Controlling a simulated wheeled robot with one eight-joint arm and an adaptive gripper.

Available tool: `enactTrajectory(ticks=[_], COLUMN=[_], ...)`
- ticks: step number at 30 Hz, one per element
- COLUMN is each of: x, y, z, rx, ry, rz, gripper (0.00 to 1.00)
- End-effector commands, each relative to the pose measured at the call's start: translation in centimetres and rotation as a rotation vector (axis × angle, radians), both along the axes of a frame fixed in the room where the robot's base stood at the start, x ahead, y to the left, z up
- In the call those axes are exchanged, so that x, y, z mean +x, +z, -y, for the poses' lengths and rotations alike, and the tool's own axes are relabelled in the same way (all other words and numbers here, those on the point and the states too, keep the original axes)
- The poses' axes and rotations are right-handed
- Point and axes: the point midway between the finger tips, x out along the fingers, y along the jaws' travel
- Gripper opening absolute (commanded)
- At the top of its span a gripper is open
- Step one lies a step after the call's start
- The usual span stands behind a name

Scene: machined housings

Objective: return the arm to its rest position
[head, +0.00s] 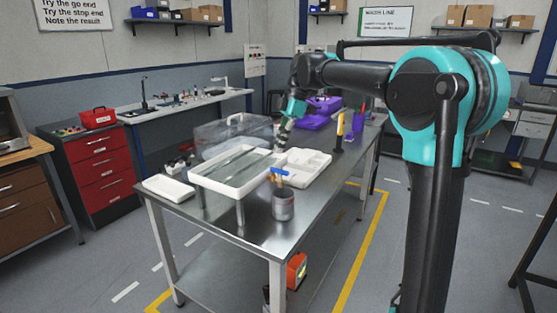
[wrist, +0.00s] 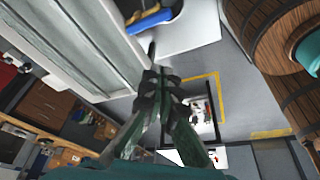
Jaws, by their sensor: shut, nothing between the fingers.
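My arm reaches out over the metal workbench (head: 222,233) in the head view. My gripper (head: 279,147) hangs above the bench, next to the white trays, pointing down. In the wrist view my gripper (wrist: 158,78) shows with its fingers together and nothing visible between them. A white raised tray (head: 225,186) with long compartments stands on the bench just left of the gripper. A white sectioned tray (head: 305,161) lies to its right.
A yellow-handled tool (head: 340,128) stands upright at the right edge. A clear lidded box (head: 232,132) and purple items (head: 318,112) sit farther back.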

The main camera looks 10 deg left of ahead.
Motion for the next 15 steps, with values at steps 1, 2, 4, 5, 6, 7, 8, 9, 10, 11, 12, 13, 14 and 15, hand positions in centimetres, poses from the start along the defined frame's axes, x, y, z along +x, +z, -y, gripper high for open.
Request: enactTrajectory(ticks=[1,2,4,5,6,7,8,9,10,11,12,13,14,15], x=[0.16,0.21,0.29,0.31,0.32,0.32,0.33,0.33,0.32,0.31,0.31,0.31,0.3,0.29], y=[0.41,0.61,0.92,0.99,1.05,1.07,1.08,1.08,1.07,1.07,1.06,1.06,1.06,1.0], z=[0.05,0.07,0.11,0.12,0.12,0.13,0.13,0.13,0.13,0.12,0.12,0.12,0.12,0.19], rx=[0.0,0.0,0.0,0.0,0.0,0.0,0.0,0.0,0.0,0.0,0.001,0.001,0.001,0.0], ry=[0.0,0.0,0.0,0.0,0.0,0.0,0.0,0.0,0.001,0.001,0.001,0.001,0.0,-0.003], rz=[0.0,0.0,0.0,0.0,0.0,0.0,0.0,0.0,0.0,0.0,0.0,0.0,0.0,-0.001], gripper=[0.0,0.0,0.0,0.0,0.0,0.0,0.0,0.0,0.0,0.0,0.0,0.0,0.0,0.0])
